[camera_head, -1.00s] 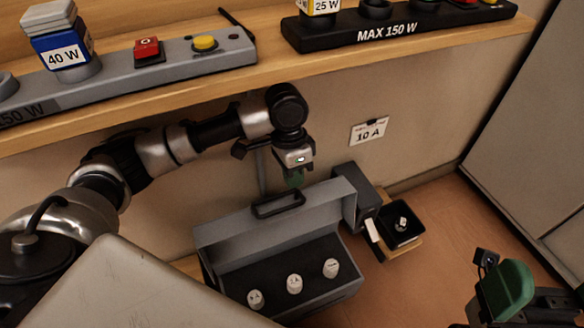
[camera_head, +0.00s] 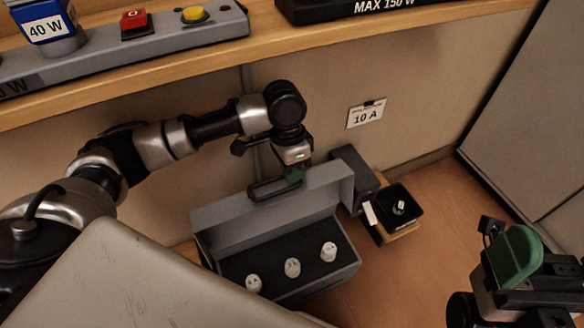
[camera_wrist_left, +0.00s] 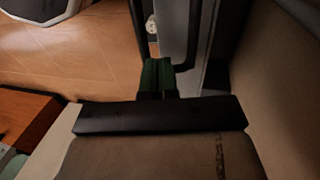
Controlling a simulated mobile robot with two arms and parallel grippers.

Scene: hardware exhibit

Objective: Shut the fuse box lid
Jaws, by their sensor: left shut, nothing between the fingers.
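The grey fuse box (camera_head: 290,292) stands below the shelf with its lid (camera_head: 322,197) raised. A dark handle (camera_head: 272,190) is on the lid's upper edge. My left gripper (camera_head: 294,175) is shut and empty, pointing down at the lid's upper edge, just right of the handle. Whether it touches the lid is unclear. Its green fingers show together in the left wrist view (camera_wrist_left: 158,78). My right gripper (camera_head: 520,258), with a green finger, is at the lower right, away from the box; its opening is unclear.
A small black tray (camera_head: 416,228) with a white item stands right of the box. A wooden shelf (camera_head: 330,45) with switch panels runs above my left arm. A "10 A" card (camera_head: 366,114) is on the wall. The floor (camera_head: 430,190) at right is clear.

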